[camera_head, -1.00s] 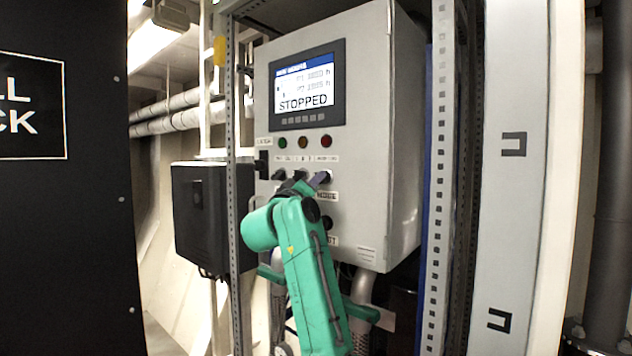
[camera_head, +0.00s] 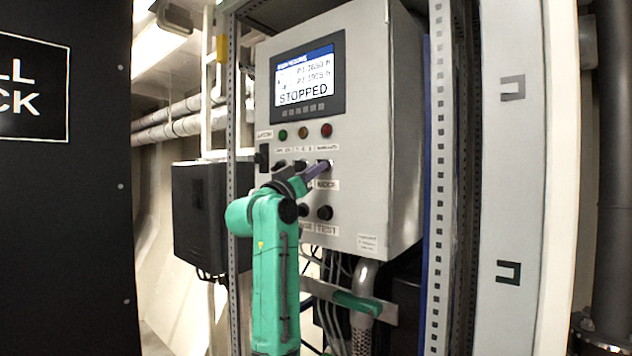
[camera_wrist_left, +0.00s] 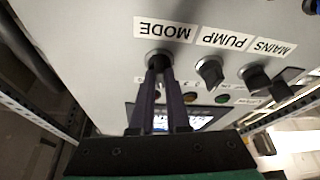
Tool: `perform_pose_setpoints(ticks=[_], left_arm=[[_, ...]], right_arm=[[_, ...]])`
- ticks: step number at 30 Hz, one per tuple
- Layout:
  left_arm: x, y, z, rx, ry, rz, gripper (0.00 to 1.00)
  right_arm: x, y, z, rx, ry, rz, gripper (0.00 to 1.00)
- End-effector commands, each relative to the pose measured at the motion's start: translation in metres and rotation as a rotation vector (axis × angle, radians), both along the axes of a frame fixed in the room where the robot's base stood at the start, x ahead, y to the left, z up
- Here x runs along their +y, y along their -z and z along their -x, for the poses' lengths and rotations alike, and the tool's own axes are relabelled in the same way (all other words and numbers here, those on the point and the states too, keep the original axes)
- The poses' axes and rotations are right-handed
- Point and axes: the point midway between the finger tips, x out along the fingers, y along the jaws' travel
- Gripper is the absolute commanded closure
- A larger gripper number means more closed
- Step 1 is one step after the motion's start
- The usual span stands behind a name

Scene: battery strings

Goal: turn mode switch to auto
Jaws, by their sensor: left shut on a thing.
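The mode switch (camera_wrist_left: 158,60) is a dark knob on the grey control panel, next to the upside-down MODE label (camera_wrist_left: 163,29) in the left wrist view. My left gripper (camera_wrist_left: 160,78) is shut on this switch, with one dark purple finger on each side of it. In the head view the left gripper (camera_head: 325,166) reaches the panel at the rightmost knob of the upper row, above the white label (camera_head: 325,185). The fingers cover most of the knob, so I cannot tell its setting. My right gripper is not in view.
The pump switch (camera_wrist_left: 210,72) and mains switch (camera_wrist_left: 268,82) stand close beside the mode switch. The screen (camera_head: 307,84) reads STOPPED. More black knobs (camera_head: 325,212) sit below. A perforated rack post (camera_head: 437,180) stands right of the cabinet, a dark box (camera_head: 200,215) left.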

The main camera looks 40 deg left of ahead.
Motion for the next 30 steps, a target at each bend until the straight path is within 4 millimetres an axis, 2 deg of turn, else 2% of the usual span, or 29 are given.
perform_pose_setpoints(ticks=[3,11,30], left_arm=[[0.003,0.003,0.001,0.006,-0.005,-0.11,1.0],[0.005,0.0,0.0,0.012,-0.004,-0.356,1.0],[0.007,-0.004,0.0,0.022,0.0,-0.9,1.0]], right_arm=[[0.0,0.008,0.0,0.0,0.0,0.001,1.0],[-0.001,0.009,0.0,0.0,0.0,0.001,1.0],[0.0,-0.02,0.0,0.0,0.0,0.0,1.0]])
